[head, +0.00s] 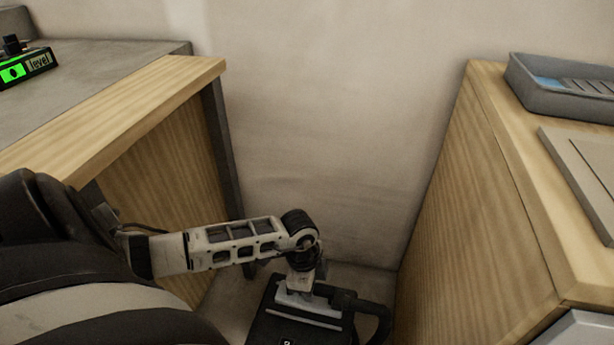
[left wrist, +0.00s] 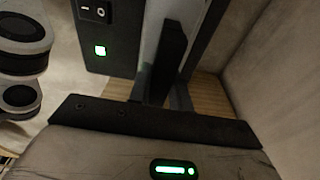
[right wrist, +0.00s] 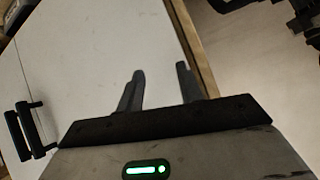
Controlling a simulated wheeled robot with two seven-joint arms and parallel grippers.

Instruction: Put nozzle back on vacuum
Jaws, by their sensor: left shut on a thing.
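The black vacuum (head: 290,328) stands on the floor in the gap between two wooden units. A dark curved tube or handle (head: 378,325) shows at its right side. In the left wrist view the vacuum's black face (left wrist: 97,45) has a rocker switch and a lit green square. My left gripper (head: 308,297) points down at the top of the vacuum. In its wrist view it is shut on a dark upright piece (left wrist: 169,52), seemingly the nozzle, beside a grey panel. Whether this piece touches the vacuum is unclear. My right gripper (right wrist: 160,72) is open and empty.
A wooden cabinet (head: 480,200) with a grey tray (head: 560,88) is at right. The gap between them is narrow, with a wall behind. White panels with a black handle (right wrist: 28,130) lie below my right gripper.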

